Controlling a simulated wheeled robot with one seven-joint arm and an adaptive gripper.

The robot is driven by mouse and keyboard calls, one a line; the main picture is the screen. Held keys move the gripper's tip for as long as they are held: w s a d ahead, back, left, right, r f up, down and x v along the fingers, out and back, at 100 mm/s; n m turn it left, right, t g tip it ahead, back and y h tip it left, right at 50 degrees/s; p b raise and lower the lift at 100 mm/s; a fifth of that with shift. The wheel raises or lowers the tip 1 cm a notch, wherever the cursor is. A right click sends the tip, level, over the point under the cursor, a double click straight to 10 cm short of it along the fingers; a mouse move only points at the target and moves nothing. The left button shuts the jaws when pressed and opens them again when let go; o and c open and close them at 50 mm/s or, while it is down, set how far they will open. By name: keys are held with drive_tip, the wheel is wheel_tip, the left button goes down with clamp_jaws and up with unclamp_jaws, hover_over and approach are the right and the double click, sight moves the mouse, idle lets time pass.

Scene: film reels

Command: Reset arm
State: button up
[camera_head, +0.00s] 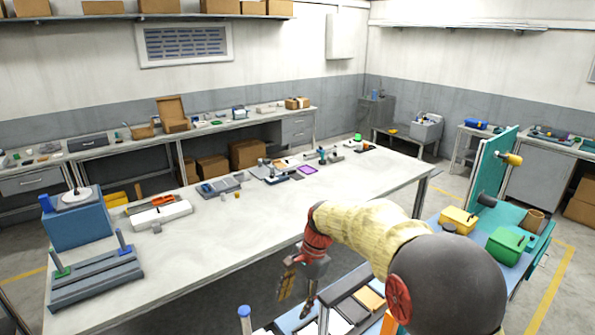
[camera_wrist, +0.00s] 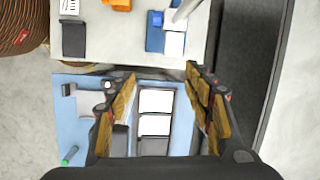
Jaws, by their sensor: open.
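My gripper (camera_head: 298,285) hangs at the end of my arm, beyond the near edge of the long white table and above a lower blue surface. In the wrist view, my gripper (camera_wrist: 160,108) is open, its two fingers well apart with nothing between them. Below it lies a dark tray with pale panels (camera_wrist: 155,125) on the blue surface (camera_wrist: 75,115). The gripper looks apart from the tray. In the head view my arm hides part of the blue surface.
The long white table (camera_head: 270,215) carries a grey rack (camera_head: 97,277) with blue and green posts, a blue box (camera_head: 80,220) and several small parts. A yellow box (camera_head: 458,220) and a green box (camera_head: 507,245) stand at the right. The white table's middle is mostly clear.

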drive_tip(key=s+d+r+n+t+h+b, duration=0.1)
drive_tip(key=s+d+r+n+t+b, duration=0.15)
drive_tip(key=s+d, duration=0.35)
drive_tip(key=s+d+r+n+t+b, duration=0.15)
drive_tip(key=s+d+r, duration=0.25)
drive_tip(key=s, duration=0.4)
drive_tip(key=s+d+r+n+t+h+b, duration=0.1)
drive_tip(key=s+d+r+n, duration=0.1)
drive_tip(key=s+d+r, duration=0.3)
drive_tip(key=s+d+f+n+t+h+b, duration=0.1)
drive_tip(key=s+d+f, duration=0.3)
drive_tip(key=s, duration=0.6)
drive_tip(key=shift+s+d+f+n+t, duration=0.25)
drive_tip(key=shift+d+n+t, duration=0.3)
drive_tip(key=shift+n, duration=0.35)
drive_tip(key=shift+r, duration=0.1)
drive_tip(key=shift+c, duration=0.2)
idle(0.7)
